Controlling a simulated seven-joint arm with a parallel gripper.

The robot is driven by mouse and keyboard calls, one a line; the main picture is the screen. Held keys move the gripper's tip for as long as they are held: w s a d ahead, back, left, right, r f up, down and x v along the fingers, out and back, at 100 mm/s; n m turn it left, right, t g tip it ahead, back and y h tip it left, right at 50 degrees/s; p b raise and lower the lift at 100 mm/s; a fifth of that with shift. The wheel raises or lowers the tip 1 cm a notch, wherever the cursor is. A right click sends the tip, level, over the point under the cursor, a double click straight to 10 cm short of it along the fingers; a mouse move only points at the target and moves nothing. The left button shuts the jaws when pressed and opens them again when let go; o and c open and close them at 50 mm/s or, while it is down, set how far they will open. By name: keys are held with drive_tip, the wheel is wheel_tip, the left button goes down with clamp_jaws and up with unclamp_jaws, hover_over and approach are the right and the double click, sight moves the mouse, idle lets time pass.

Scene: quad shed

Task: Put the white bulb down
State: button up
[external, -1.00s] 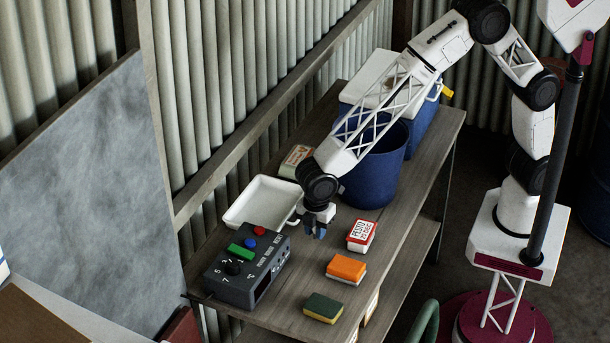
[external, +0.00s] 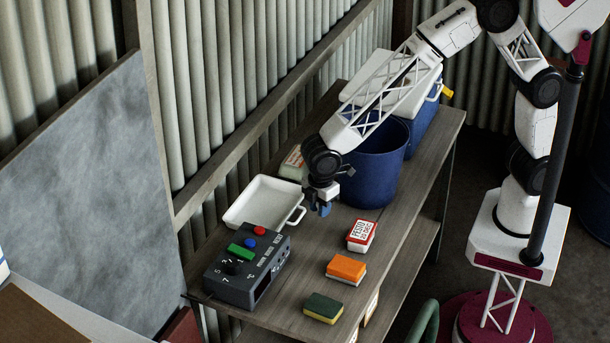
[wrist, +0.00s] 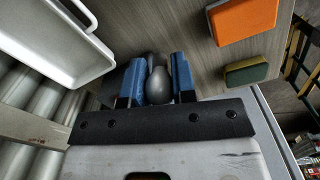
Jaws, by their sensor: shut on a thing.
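My gripper (external: 320,209) hangs over the wooden table, between the white tray and the red-and-white box. In the wrist view its two blue fingers (wrist: 158,76) are shut on a rounded bulb (wrist: 158,84), which looks grey in the shade. The bulb sits between the pads with its rounded end toward the camera. In the external view the bulb is hidden or too small to make out. I cannot tell exactly how high it is above the table (external: 300,290).
A white tray (external: 262,204) and a dark control box (external: 248,268) with coloured buttons are at left. A red-and-white box (external: 361,235), orange sponge (external: 346,268) and green-yellow sponge (external: 323,308) line the right side. A blue bucket (external: 376,170) stands behind. Bare tabletop lies between.

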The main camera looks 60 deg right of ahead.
drive_tip(key=d+r+m, duration=0.5)
drive_tip(key=d, duration=0.5)
drive_tip(key=shift+w, duration=0.35)
drive_tip(key=shift+f, duration=0.1)
hover_over(331, 227)
wheel_tip(331, 227, down, 14)
drive_tip(key=shift+a+r, duration=0.1)
drive_tip(key=shift+f, duration=2)
drive_tip(key=shift+f, duration=0.1)
drive_tip(key=o, duration=0.7)
